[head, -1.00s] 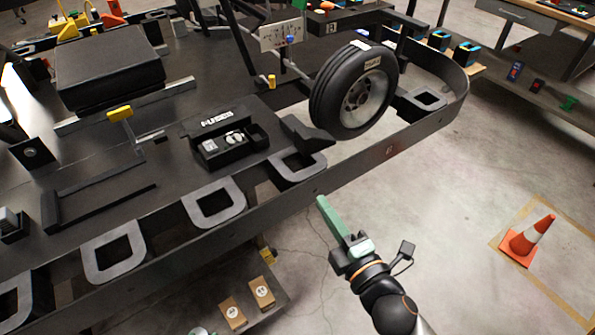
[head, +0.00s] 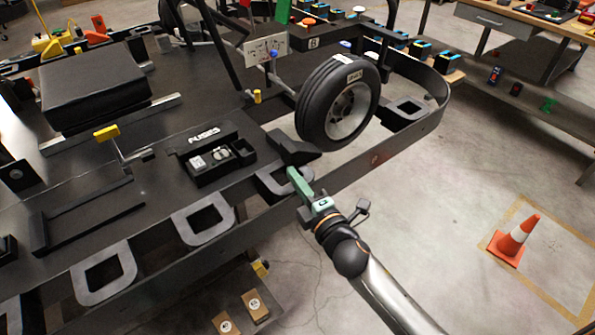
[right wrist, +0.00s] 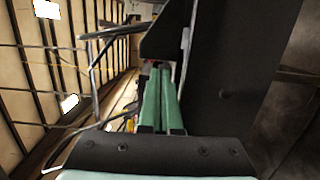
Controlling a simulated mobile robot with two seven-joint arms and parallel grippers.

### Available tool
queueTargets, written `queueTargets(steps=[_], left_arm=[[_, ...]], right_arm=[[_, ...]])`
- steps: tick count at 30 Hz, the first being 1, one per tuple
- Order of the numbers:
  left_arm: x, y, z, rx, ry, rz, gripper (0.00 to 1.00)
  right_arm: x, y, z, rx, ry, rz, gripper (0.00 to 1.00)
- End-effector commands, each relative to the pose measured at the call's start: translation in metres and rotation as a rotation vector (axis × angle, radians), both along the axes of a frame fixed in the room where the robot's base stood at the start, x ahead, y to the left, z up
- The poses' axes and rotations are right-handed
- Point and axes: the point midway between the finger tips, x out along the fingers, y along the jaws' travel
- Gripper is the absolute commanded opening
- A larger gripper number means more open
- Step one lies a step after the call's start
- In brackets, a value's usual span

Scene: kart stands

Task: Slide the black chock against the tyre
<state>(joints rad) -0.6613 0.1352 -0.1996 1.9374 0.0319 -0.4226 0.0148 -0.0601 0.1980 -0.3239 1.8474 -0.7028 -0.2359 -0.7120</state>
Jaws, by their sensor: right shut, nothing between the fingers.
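The black chock (head: 292,149) is a dark wedge on the kart's edge, just left of the tyre (head: 316,102). Its low end points toward the tyre's base; I cannot tell whether they touch. My right gripper (head: 292,172) has green fingers, closed together and empty. Their tips are over the side rail, just below the chock in the picture; contact is unclear. The shut green fingers also show in the right wrist view (right wrist: 162,75), with dark surfaces above and to the right that I cannot identify for certain. My left gripper is not in view.
A black fuse tray (head: 216,158) lies left of the chock. The kart's side rail (head: 350,172) has grey D-shaped loops (head: 203,220) along it.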

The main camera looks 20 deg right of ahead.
Motion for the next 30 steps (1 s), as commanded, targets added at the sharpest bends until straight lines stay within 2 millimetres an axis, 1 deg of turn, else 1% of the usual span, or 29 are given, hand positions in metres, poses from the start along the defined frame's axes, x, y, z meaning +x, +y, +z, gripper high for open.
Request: queueTargets(steps=[1,3,7,16,23,30], left_arm=[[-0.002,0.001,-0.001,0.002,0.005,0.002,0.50],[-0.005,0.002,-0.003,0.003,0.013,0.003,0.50],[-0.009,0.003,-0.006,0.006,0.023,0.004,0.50],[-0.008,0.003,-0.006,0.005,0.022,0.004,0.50],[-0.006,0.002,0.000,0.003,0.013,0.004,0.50],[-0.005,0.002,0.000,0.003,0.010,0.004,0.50]], right_arm=[[0.005,-0.003,0.001,-0.002,-0.001,0.000,0.00],[0.009,-0.006,0.000,-0.002,0.000,0.000,0.00],[0.013,-0.009,0.000,0.000,0.000,0.000,0.00],[0.013,-0.009,0.000,0.000,0.000,0.000,0.00],[0.027,-0.019,0.001,0.000,0.000,0.000,0.00],[0.027,-0.019,0.000,0.001,0.000,0.000,0.00]])
